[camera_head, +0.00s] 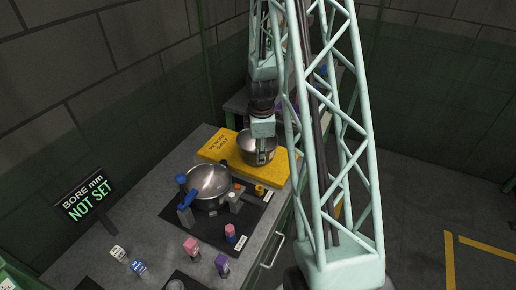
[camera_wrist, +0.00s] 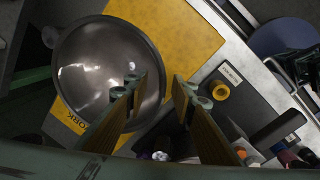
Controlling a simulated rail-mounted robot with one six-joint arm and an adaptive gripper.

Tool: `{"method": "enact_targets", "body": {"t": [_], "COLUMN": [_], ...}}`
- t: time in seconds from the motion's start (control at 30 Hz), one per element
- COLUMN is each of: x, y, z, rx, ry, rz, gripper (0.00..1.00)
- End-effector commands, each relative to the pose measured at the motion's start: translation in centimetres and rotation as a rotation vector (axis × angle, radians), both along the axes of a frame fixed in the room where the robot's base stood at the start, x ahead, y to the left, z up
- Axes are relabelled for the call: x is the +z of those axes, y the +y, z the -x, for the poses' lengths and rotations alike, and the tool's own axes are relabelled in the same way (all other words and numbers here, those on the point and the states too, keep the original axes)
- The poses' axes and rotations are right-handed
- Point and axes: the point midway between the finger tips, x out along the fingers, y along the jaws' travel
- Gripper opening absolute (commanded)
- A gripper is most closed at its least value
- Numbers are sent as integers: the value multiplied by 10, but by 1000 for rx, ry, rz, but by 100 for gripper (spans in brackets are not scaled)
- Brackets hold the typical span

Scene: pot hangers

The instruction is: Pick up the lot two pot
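A round silver pot (camera_head: 250,146) sits on the yellow board (camera_head: 216,147) near the back of the bench; in the wrist view the pot (camera_wrist: 90,70) is seen from above and looks empty. A second silver pot (camera_head: 208,181) sits on a black mat, beside blue-topped posts. I cannot read a lot mark on either pot. My gripper (camera_head: 262,157) is over the right side of the pot on the yellow board. In the wrist view its fingers (camera_wrist: 160,88) are apart, the left one over the pot's inside and the right one beyond the rim. I cannot tell whether either touches it.
The black mat (camera_wrist: 243,97) with a yellow knob (camera_wrist: 219,90) and white labels lies beside the yellow board. Several pink, purple, blue and white small pieces stand on the grey bench (camera_head: 152,210). A sign reading "BORE mm NOT SET" (camera_head: 85,198) stands at the left.

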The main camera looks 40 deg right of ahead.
Motion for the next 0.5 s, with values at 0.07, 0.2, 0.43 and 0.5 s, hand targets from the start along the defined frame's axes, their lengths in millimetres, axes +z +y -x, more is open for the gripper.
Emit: {"method": "enact_targets", "body": {"t": [0.07,0.2,0.43,0.5], "x": [0,0,0,0], "y": [0,0,0,0], "z": [0,0,0,0], "rx": [0,0,0,0], "ry": [0,0,0,0], "rz": [0,0,0,0], "gripper": [23,23,15,9]}}
